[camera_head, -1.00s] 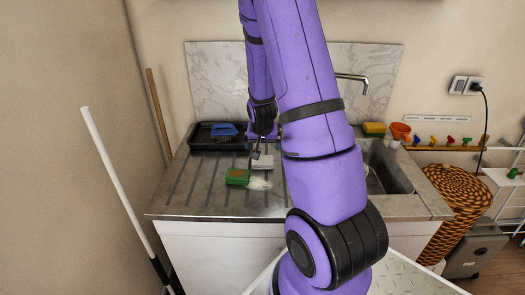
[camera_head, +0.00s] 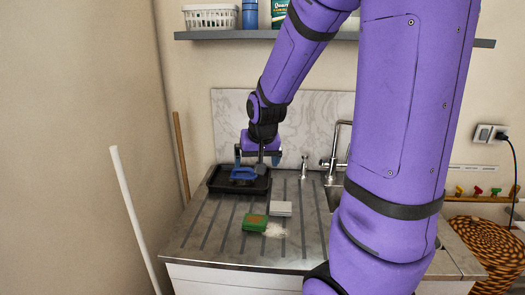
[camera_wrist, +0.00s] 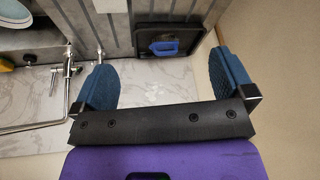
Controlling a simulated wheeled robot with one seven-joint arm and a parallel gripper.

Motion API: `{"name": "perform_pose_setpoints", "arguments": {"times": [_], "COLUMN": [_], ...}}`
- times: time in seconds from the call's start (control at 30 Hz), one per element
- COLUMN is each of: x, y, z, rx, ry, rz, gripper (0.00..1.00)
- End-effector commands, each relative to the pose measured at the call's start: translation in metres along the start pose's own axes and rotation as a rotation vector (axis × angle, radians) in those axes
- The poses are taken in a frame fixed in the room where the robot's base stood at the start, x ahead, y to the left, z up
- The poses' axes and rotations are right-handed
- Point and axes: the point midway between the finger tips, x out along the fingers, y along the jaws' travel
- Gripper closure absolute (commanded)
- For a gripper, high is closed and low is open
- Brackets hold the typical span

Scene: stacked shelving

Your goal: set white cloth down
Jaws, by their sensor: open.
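A folded white cloth (camera_head: 281,208) lies flat on the ribbed metal drainboard, just behind and right of a green sponge-like block (camera_head: 255,222). My gripper (camera_head: 258,157) is open and empty. It is above the drainboard near the black tray, behind and higher than the cloth, and apart from it. In the wrist view its two blue finger pads (camera_wrist: 165,78) are wide apart with nothing between them.
A black tray (camera_head: 225,188) holding a blue-handled item (camera_head: 243,174) sits at the back left of the drainboard. White powder lies beside the green block. A faucet (camera_head: 335,150) and sink are to the right. A shelf (camera_head: 240,35) is above.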

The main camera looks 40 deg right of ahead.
Motion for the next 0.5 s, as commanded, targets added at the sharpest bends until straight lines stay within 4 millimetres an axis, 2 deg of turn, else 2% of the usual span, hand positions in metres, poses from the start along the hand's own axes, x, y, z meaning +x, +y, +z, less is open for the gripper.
{"name": "perform_pose_setpoints", "arguments": {"times": [0.03,0.2,0.5], "x": [-0.015,-0.059,-0.13], "y": [-0.007,-0.026,-0.045], "z": [0.004,0.025,0.073], "rx": [-0.024,-0.109,-0.267], "ry": [0.007,0.009,0.02], "rz": [-0.016,-0.056,-0.113], "gripper": [0.0,0.0,0.0]}}
